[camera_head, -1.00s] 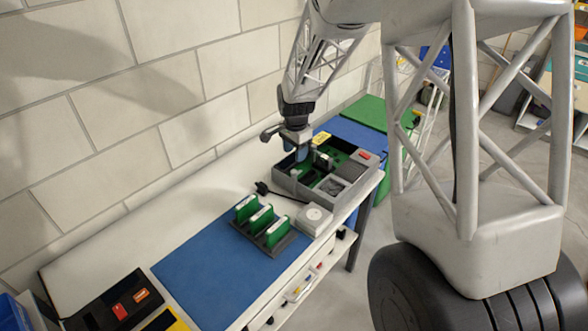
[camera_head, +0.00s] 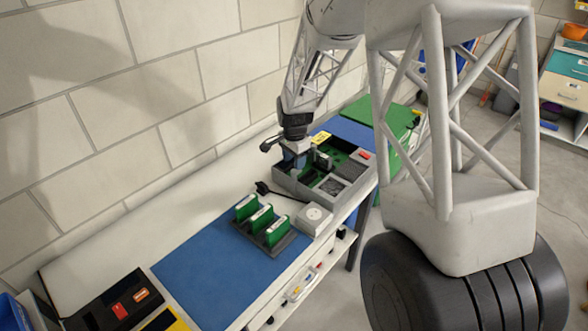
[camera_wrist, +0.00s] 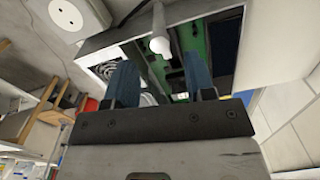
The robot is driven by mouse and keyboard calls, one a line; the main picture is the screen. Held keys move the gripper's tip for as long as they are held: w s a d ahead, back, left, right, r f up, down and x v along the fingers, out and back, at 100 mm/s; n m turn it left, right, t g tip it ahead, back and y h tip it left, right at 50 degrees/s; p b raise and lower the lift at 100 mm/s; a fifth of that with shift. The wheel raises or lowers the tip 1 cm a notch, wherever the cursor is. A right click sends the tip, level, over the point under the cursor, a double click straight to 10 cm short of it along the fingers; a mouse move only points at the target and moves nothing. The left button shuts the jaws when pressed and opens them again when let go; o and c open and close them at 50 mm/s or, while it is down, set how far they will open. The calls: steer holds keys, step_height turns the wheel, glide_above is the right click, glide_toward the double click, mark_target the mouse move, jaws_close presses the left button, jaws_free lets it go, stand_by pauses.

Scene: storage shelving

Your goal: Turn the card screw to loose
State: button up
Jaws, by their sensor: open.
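My gripper (camera_head: 296,160) points down into the left part of the grey open case (camera_head: 348,199) with green boards inside. In the wrist view its two blue fingers (camera_wrist: 161,80) are apart with nothing clearly held between them. A pale rod with a rounded end (camera_wrist: 159,38) stands just beyond the gap between the fingertips, over a green board (camera_wrist: 192,45). I cannot tell whether this rod is the card screw. In the head view the screw cannot be made out; the gripper and case walls hide part of the inside.
A rack of several green cards (camera_head: 264,230) stands on the blue mat (camera_head: 205,272). A white box with a round socket (camera_head: 314,219) sits beside the case, with a black cable (camera_head: 264,188) nearby. The wall (camera_head: 190,90) is close behind the bench. The mat's left part is clear.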

mark_target(294, 171)
steer(key=shift+f, duration=2.1)
steer(key=shift+c, duration=0.3)
jaws_close()
